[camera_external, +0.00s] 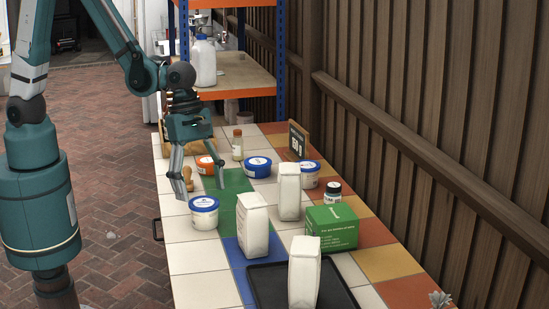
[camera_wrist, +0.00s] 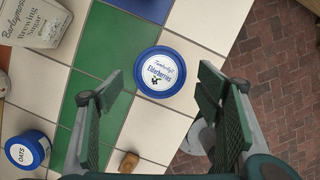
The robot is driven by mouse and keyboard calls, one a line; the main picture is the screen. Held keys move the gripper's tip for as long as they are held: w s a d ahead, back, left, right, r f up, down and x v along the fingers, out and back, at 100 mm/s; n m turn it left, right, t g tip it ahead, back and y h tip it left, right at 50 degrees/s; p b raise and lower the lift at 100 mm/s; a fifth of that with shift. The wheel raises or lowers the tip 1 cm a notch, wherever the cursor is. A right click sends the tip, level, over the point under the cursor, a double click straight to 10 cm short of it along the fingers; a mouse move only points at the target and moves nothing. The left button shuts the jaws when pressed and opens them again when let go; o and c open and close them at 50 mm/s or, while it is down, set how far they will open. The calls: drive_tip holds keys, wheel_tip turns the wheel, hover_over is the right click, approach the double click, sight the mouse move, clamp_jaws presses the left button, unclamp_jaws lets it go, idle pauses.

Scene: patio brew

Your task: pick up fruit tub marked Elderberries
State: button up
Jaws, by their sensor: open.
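The fruit tub marked Elderberries (camera_wrist: 160,72) has a white lid with a blue rim and blue lettering in the wrist view. In the external view the tub (camera_external: 204,213) stands upright on white tiles near the table's left edge. My gripper (camera_wrist: 170,88) is open, with one finger on each side of the tub's lid in the wrist picture, and holds nothing. In the external view my gripper (camera_external: 207,192) hangs above and around the far side of the tub. I cannot tell whether a finger touches it.
A blue tub marked Oats (camera_wrist: 26,151) stands apart; it also shows in the external view (camera_external: 257,168). A white carton (camera_external: 253,225), a green box (camera_external: 332,229), a black tray (camera_external: 268,284) and an orange-lidded tub (camera_external: 209,165) share the table. A wooden stamp-like piece (camera_wrist: 128,162) lies near my gripper.

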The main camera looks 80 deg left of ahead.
sight(203, 202)
drive_tip(key=shift+f, duration=0.15)
drive_tip(key=shift+b+x, duration=0.8)
drive_tip(key=shift+x, duration=1.65)
drive_tip(key=shift+c, duration=0.5)
drive_tip(key=c, duration=0.9)
drive_tip(key=shift+r+p, duration=1.2)
drive_tip(key=shift+r, duration=3.8)
